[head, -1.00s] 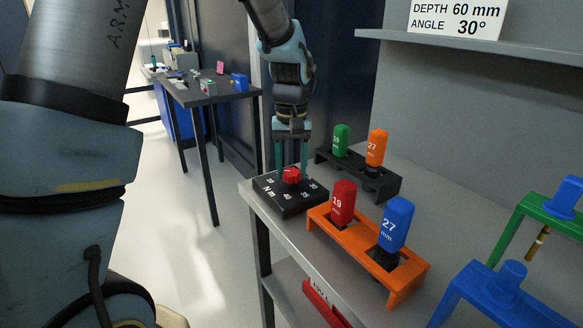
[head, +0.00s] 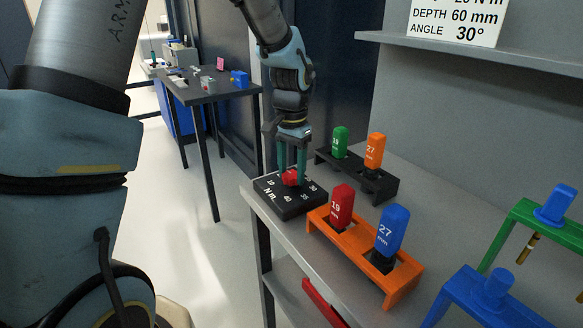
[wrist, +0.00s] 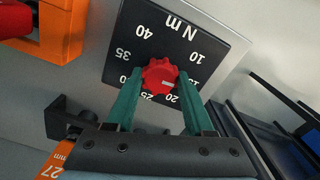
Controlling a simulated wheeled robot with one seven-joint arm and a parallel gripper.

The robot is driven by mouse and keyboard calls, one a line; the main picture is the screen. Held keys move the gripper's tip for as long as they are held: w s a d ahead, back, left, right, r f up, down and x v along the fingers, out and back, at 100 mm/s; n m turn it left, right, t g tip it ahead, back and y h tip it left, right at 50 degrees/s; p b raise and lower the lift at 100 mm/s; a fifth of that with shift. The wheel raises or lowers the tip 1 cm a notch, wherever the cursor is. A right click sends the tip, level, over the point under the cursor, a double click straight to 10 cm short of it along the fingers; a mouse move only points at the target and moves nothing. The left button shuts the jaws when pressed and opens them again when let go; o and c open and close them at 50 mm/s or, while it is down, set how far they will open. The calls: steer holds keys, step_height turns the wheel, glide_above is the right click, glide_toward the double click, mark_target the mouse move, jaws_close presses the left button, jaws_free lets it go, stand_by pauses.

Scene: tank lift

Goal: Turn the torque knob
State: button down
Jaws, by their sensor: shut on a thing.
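The red torque knob (head: 291,177) sits on a black dial box (head: 287,203) marked "N m" with numbers around it, at the left end of the grey bench. In the wrist view the lobed knob (wrist: 160,77) has a light mark on its side toward 15 and 20. My gripper (head: 292,172) points down over the box, its two green fingers on either side of the knob. In the wrist view the gripper (wrist: 158,85) is shut on the knob, fingertips at its left and right sides.
An orange rack (head: 402,292) with a red 19 and a blue 27 socket stands right of the box. A black rack (head: 382,188) with green and orange sockets stands behind. Blue (head: 478,290) and green stands are at right. A sign (head: 455,22) reads depth 60 mm, angle 30°.

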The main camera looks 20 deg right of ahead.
mark_target(291, 174)
steer(key=shift+m, duration=0.5)
steer(key=shift+c, duration=1.4)
jaws_free()
steer(key=shift+r, duration=0.1)
step_height(291, 174, up, 11)
steer(key=b, duration=0.1)
steer(key=shift+f, duration=0.2)
steer(key=s+a+f+n, duration=0.1)
steer(key=a+f+n, duration=0.2)
steer(key=a, duration=0.7)
steer(key=s+a+f+n+t, duration=0.1)
steer(key=a+f+n, duration=0.2)
steer(key=a, duration=0.7)
steer(key=s+a+f+n, duration=0.2)
steer(key=a+n, duration=0.3)
steer(key=a, duration=0.5)
steer(key=shift+a+f+n+t, duration=0.15)
steer(key=shift+f+n+t, duration=0.15)
steer(key=shift+f, duration=0.1)
